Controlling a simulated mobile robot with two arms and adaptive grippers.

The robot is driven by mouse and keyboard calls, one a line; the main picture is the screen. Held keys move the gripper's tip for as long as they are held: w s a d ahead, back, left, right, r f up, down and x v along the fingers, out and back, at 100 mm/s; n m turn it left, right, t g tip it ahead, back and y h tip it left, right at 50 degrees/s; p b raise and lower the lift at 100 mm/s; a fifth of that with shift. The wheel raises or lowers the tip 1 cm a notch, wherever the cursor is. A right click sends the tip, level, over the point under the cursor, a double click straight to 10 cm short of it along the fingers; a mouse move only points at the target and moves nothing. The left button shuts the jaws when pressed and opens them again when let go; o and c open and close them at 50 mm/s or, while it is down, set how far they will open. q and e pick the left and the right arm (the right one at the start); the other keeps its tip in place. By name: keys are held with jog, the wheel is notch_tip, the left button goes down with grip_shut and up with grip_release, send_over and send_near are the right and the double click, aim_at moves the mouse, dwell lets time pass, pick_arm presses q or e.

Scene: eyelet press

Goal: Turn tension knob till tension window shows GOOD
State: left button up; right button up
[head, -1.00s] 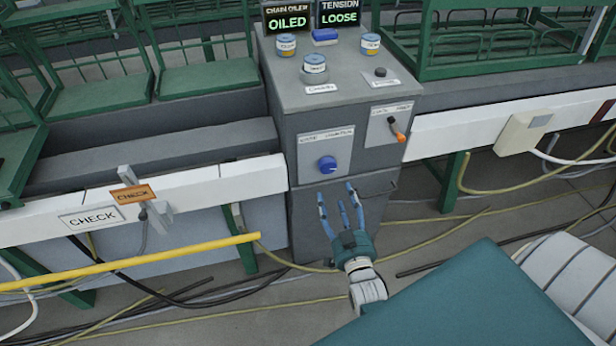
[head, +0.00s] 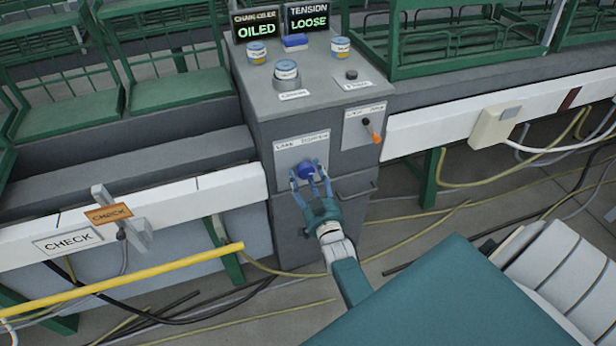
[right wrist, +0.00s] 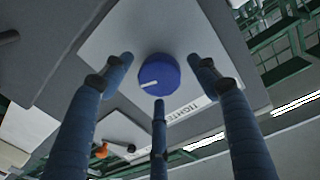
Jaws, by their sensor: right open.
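The blue tension knob (head: 305,171) sits on a white labelled plate (head: 289,151) on the front of the grey cabinet. In the right wrist view the knob (right wrist: 158,72) shows a white pointer line, and part of its plate's lettering is readable. The tension window (head: 308,20) on top of the cabinet reads LOOSE in green. My right gripper (head: 309,177) is open at the knob. In the right wrist view its fingers (right wrist: 158,75) spread around the knob with gaps on both sides; I see no contact. My left gripper is not in view.
A chain oiler window (head: 257,28) reads OILED. An orange-tipped lever (head: 373,131) is right of the knob, and a handle (head: 358,191) is below it. Several jars and a black knob (head: 351,75) stand on top. A yellow bar (head: 130,266) crosses the lower left.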

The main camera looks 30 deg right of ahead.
jog(key=c, duration=1.1)
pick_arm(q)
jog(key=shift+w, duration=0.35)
pick_arm(e)
jog(key=shift+c, duration=0.3)
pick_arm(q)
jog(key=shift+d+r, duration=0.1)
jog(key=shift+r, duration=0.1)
pick_arm(e)
jog(key=shift+m, duration=0.4)
jog(key=m+p, duration=0.1)
jog(key=m, duration=0.1)
jog(key=shift+m, duration=0.4)
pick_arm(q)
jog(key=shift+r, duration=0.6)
pick_arm(e)
jog(key=shift+m+g+y, duration=0.3)
jog(key=shift+m, duration=1.7)
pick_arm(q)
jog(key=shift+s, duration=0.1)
pick_arm(e)
jog(key=o, duration=1.2)
jog(key=shift+c, duration=0.2)
